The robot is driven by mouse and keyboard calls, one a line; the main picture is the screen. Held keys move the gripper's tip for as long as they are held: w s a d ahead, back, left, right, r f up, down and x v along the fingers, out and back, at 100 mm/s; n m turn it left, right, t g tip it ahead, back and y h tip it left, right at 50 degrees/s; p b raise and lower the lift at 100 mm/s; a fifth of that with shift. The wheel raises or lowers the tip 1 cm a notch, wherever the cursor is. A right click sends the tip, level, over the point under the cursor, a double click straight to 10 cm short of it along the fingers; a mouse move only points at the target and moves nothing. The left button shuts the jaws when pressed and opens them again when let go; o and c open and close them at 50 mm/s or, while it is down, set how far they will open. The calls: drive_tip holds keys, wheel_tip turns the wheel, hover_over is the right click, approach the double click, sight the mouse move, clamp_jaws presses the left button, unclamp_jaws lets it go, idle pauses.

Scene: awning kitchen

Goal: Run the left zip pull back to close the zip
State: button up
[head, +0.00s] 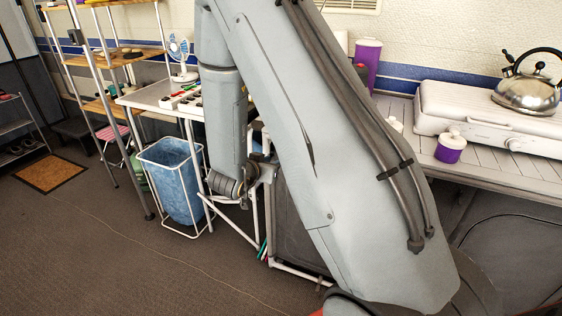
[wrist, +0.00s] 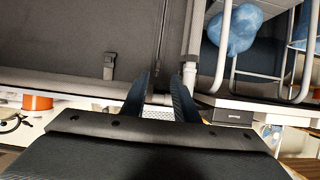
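In the wrist view, a dark grey fabric panel (wrist: 60,45) fills the upper left, with a dark vertical seam along its right part. A short dark strap or tab with a small buckle-like end (wrist: 108,66) hangs on it; I cannot tell whether it is the zip pull. The tips are near the seam, right of the tab. In the head view, a dark fabric panel (head: 305,222) in a white frame is partly hidden by my arm.
A white pole (wrist: 191,45) stands close beside the right finger. In the head view, a blue bin in a white frame (head: 172,185) stands left of my arm. A counter with a white stove (head: 490,125) and kettle (head: 530,92) is at the right. Floor at lower left is mostly clear.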

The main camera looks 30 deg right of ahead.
drive_tip(key=x, duration=0.8)
drive_tip(key=shift+s, duration=0.15)
drive_tip(key=shift+d+r, duration=0.1)
clamp_jaws()
idle(1.1)
